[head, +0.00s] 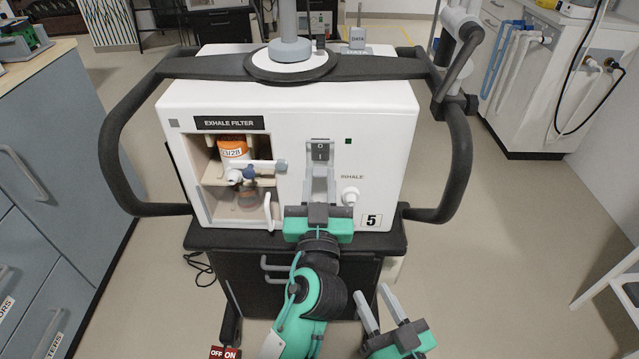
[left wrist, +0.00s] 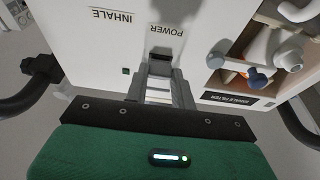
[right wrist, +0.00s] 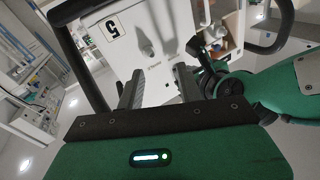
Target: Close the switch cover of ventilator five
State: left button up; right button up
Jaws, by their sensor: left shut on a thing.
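Ventilator five (head: 390,130) is a white unit with a "5" label at its lower right; it also shows in the right wrist view (right wrist: 125,65). Its grey switch cover (head: 320,146) is at the front, around a small dark switch. In the left wrist view the cover (left wrist: 161,57) is under the POWER label. My left gripper (head: 320,175) has its fingers together at the cover's lower part and is shut on it; the fingers partly hide the cover, so its exact angle is unclear. My right gripper (head: 370,289) is open and empty, low in front of the cart.
Left of the switch is the exhale filter bay (head: 222,185) with an orange-labelled filter (head: 233,148). A white inhale port (head: 350,196) is close to the right of my left gripper. A black handle rail (head: 458,165) surrounds the unit.

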pick_arm(q)
jog(key=o, duration=1)
jog(key=shift+s, duration=0.1)
